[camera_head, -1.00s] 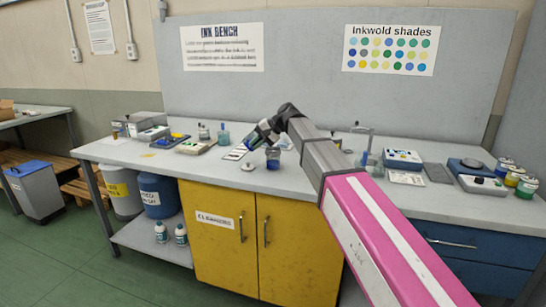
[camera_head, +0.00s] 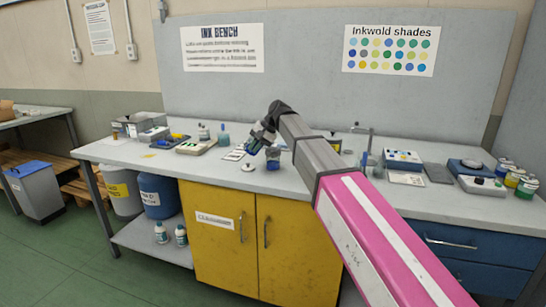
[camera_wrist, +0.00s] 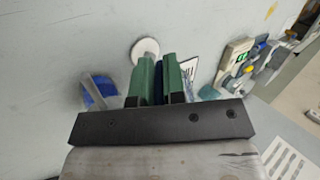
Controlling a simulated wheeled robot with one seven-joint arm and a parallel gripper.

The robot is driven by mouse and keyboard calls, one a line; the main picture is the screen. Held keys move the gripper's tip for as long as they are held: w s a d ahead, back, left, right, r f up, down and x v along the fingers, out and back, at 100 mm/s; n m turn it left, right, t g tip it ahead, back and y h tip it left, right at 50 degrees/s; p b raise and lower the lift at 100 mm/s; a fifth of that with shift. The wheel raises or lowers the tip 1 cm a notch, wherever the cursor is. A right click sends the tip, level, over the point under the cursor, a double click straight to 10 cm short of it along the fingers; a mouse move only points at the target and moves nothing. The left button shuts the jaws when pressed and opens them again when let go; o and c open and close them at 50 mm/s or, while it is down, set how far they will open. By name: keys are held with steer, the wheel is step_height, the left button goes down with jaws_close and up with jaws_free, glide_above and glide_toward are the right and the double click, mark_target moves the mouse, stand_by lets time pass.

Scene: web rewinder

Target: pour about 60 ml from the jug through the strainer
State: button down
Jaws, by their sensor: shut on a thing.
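My gripper (camera_head: 258,139) is above the bench, pointing down and left. In the wrist view its green fingers (camera_wrist: 160,82) are shut on a narrow dark blue piece (camera_wrist: 158,84), which looks like part of the jug. The rest of the jug is mostly hidden, so its tilt and contents cannot be told. A blue vessel (camera_head: 272,162) stands on the bench just below and right of my gripper. It also shows at the left of the wrist view (camera_wrist: 100,92). I cannot make out the strainer clearly, nor any liquid flowing.
A white round disc (camera_head: 248,168) lies near the bench's front edge. A printed card (camera_head: 233,155) lies behind it. Bottles and devices stand to the left, and a scale (camera_head: 468,166) and ink jars (camera_head: 526,186) at the far right. The front left bench top is mostly clear.

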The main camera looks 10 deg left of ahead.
steer(key=shift+a+f+h, duration=0.3)
steer(key=shift+f+h, duration=0.05)
steer(key=shift+f, duration=0.15)
steer(key=shift+a+f+h, duration=0.25)
steer(key=shift+f+h, duration=0.1)
steer(key=shift+f, duration=0.1)
steer(key=shift+s+a+f+t+h, duration=0.15)
steer(key=shift+a+h, duration=0.3)
steer(key=shift+h, duration=0.45)
steer(key=shift+s+a+f+t+h, duration=0.1)
steer(key=shift+a+t+h, duration=0.25)
steer(key=shift+h, duration=0.55)
steer(key=shift+s+a+f+t+h, duration=0.1)
steer(key=shift+a+h, duration=0.4)
steer(key=shift+h, duration=0.4)
